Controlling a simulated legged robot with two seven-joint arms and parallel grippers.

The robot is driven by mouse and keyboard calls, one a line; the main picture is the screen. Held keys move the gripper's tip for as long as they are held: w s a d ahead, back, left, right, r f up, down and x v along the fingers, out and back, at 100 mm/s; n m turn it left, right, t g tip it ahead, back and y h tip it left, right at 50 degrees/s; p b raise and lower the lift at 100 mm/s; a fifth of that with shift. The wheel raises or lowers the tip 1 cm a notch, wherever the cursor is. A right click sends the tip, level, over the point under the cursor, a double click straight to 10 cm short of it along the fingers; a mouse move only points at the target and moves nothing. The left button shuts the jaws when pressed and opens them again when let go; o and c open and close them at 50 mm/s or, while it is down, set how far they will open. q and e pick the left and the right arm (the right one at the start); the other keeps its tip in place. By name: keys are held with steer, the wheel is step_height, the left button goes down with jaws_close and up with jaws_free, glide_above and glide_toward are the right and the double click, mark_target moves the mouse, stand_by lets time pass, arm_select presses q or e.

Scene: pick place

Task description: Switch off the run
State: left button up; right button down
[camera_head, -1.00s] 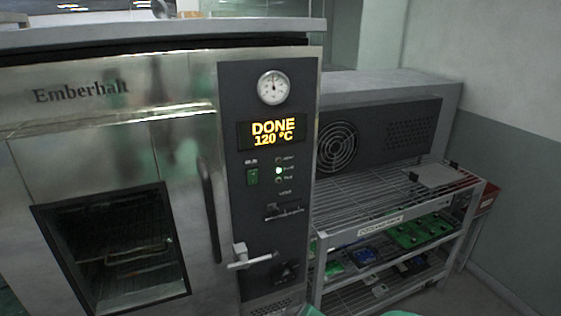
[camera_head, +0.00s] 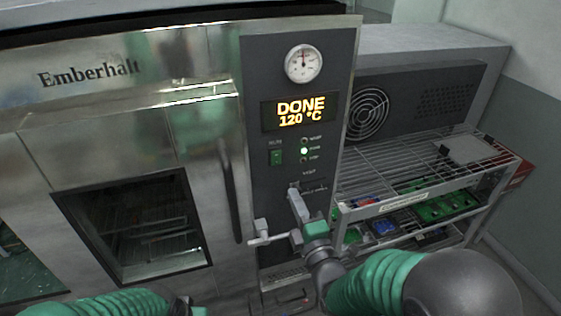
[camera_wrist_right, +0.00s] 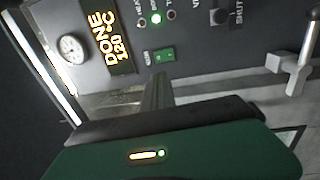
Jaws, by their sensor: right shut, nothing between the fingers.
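The oven (camera_head: 150,110) marked Emberhalt has a dark control panel (camera_head: 255,90) with a lit display (camera_head: 298,113) reading "DONE 120 °C". A small green rocker switch (camera_head: 276,157) sits below the display, and it also shows in the right wrist view (camera_wrist_right: 165,55). Which way it is tipped I cannot tell. My right gripper (camera_head: 297,200) is shut and empty, in front of the panel, lower and to the right of the switch. In the right wrist view its fingers (camera_wrist_right: 157,90) point towards the switch, apparently apart from it. Only part of my left arm shows at the bottom left.
A lit green lamp (camera_head: 304,151) is beside the switch, below a round gauge (camera_head: 304,63). A door handle (camera_head: 229,190) and a latch lever (camera_head: 268,238) stick out near the panel. A wire rack (camera_head: 400,190) with circuit boards stands to the right.

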mark_target(275, 156)
steer(key=p+x, duration=0.2)
steer(key=x, duration=0.4)
steer(key=p+x, duration=0.3)
steer(key=x, duration=0.3)
steer(key=shift+s+r, duration=0.1)
steer(key=shift+r, duration=0.1)
steer(key=shift+w+a+f, duration=0.1)
steer(key=shift+w+a, duration=0.05)
steer(key=shift+w, duration=0.3)
